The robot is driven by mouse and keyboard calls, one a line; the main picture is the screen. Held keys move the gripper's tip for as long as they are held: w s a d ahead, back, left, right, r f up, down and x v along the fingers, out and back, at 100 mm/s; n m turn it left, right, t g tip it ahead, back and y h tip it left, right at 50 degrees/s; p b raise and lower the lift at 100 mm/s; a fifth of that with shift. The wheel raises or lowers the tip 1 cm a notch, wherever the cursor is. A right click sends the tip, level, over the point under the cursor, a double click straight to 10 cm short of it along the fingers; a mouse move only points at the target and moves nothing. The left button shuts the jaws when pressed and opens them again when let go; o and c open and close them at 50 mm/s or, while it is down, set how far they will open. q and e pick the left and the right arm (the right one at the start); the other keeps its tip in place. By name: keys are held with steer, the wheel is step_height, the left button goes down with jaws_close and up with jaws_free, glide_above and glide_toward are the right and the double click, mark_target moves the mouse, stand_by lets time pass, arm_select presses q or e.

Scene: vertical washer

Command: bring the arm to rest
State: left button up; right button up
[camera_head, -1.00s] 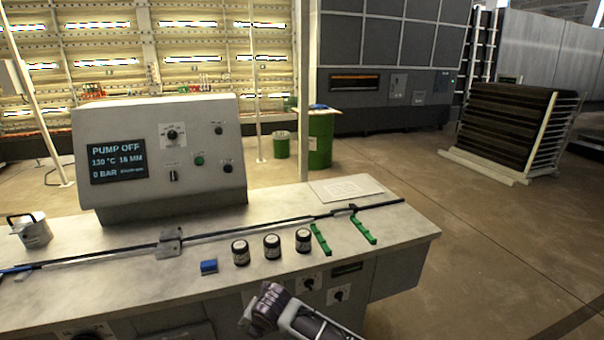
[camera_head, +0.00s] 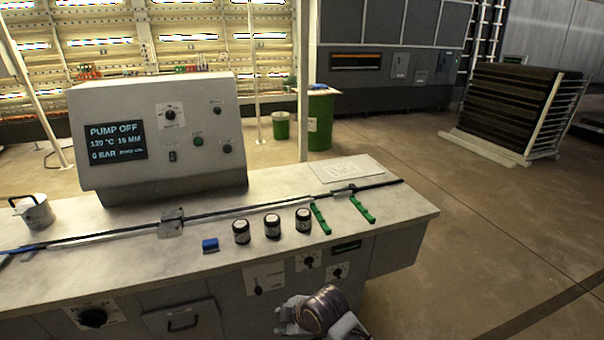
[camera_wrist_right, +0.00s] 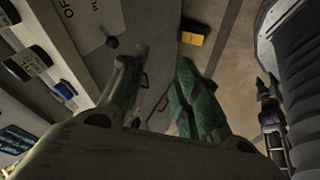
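My right gripper (camera_head: 287,317) is at the bottom edge of the head view, in front of and below the grey control console's counter (camera_head: 330,222). It is apart from the counter. In the right wrist view, its two green-padded fingers (camera_wrist_right: 158,75) are spread with a gap between them and nothing held. The floor and the console's front show past the fingers. My left gripper does not show in the head view.
The counter holds a metal pot (camera_head: 35,212), a blue block (camera_head: 210,245), three dark jars (camera_head: 273,226) and two green strips (camera_head: 320,219). Knobs (camera_head: 92,317) and a handle (camera_head: 183,322) stick out of the console front.

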steer(key=s+d+m+h, duration=0.2)
steer(key=s+d+m, duration=0.35)
steer(key=d, duration=0.35)
steer(key=s+d+f+m+h, duration=0.1)
steer(key=s+d+m, duration=0.4)
steer(key=d, duration=0.4)
steer(key=s+d+m+h, duration=0.2)
steer(key=s+d+m, duration=0.1)
steer(key=d+m, duration=0.5)
step_height(320, 180, down, 32)
steer(key=s+n+g, duration=0.2)
steer(key=s, duration=0.1)
steer(key=s+d+f, duration=0.2)
steer(key=s+f, duration=0.8)
steer(key=s, duration=0.1)
steer(key=s+d+f+g, duration=0.1)
steer(key=s+d+f, duration=0.1)
steer(key=s+f, duration=0.9)
steer(key=shift+d, duration=0.25)
